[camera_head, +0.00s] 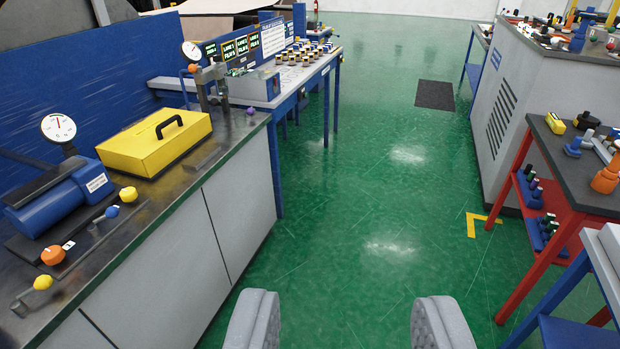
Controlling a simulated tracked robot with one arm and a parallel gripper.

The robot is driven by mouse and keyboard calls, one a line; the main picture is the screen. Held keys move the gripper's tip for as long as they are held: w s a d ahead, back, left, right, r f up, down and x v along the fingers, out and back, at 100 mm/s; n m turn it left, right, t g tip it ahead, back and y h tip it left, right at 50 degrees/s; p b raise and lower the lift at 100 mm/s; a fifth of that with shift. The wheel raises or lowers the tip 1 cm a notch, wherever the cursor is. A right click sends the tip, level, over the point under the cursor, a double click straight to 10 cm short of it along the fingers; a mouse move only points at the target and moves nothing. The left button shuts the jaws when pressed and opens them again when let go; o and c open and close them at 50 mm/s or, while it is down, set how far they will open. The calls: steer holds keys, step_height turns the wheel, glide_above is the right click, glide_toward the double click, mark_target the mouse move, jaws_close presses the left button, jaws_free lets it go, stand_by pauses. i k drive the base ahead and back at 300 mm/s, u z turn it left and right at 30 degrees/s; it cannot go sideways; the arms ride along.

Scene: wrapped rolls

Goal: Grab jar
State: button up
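My gripper (346,315) shows at the bottom of the view as two grey padded fingers, set wide apart. It is open, and only green floor shows between the fingers. A cluster of several small, squat, jar-like items (305,53), dark with pale gold tops, stands on the white-topped blue table (285,80) at the back left. They are too small to tell for certain that they are jars. My gripper is apart from them, far nearer to the camera.
A grey bench (170,260) on the left bears a yellow box (155,142), a blue motor-like unit (65,200) and gauges. Red and blue racks (555,220) and a grey cabinet (520,95) stand on the right. The green floor between is clear, with a dark mat (435,95).

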mark_target(240, 118)
steer(key=i, duration=3.85)
steer(key=u, duration=2.3)
